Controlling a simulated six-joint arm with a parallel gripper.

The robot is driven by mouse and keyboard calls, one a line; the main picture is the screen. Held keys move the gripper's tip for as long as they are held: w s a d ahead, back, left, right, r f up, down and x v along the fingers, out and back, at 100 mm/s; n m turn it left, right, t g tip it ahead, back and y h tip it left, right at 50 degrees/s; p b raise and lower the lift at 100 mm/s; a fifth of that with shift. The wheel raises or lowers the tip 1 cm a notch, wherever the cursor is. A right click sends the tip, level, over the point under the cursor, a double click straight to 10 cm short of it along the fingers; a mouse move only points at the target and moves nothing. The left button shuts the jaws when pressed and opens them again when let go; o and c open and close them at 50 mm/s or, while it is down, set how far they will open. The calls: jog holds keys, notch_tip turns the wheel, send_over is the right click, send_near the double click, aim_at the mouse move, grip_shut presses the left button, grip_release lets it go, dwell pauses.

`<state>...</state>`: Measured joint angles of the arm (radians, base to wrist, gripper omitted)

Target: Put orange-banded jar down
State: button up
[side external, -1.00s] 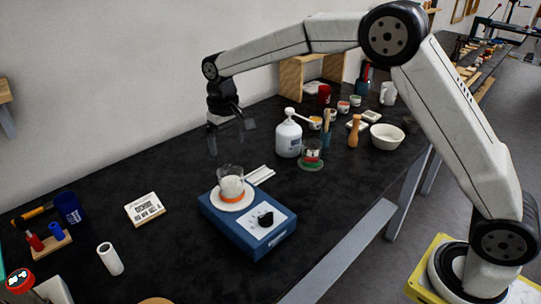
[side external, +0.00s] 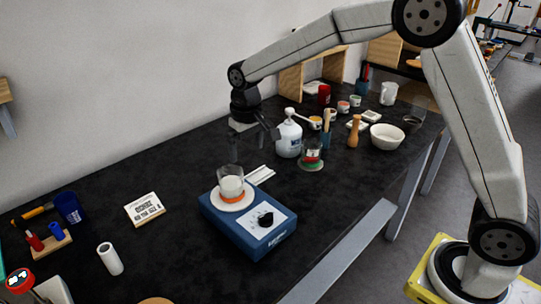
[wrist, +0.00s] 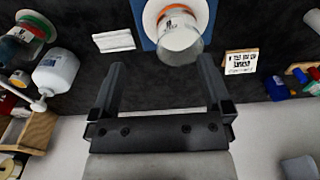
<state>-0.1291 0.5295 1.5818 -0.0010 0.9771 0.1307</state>
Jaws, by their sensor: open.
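The orange-banded jar (side external: 232,184) is clear glass with pale contents and an orange band near its base. It stands upright on the round white plate (side external: 220,204) of a blue scale-like device (side external: 236,228). My gripper (side external: 260,136) is open and empty, in the air behind the jar, near the white bottle. In the wrist view the jar (wrist: 180,38) shows beyond the open fingers of my gripper (wrist: 160,66), apart from them.
A white bottle (side external: 288,139) and a green-based jar (side external: 311,154) stand right of my gripper. A white strip (side external: 261,174) lies behind the device. A lettered card (side external: 144,209) and white cylinder (side external: 110,258) are at left. The dark bench between has free room.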

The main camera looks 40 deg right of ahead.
jog(key=s+d+f, duration=0.2)
jog(key=s, duration=0.5)
jog(key=s+d+f+t, duration=0.1)
jog(key=s+d, duration=0.1)
jog(key=s, duration=0.5)
jog(key=s+d+f+t, duration=0.1)
jog(key=s+d+f, duration=0.1)
jog(key=s, duration=0.5)
jog(key=shift+s+d+f, duration=0.25)
jog(key=shift+s+f, duration=0.1)
jog(key=shift+s, duration=0.05)
jog(key=shift+c, duration=0.2)
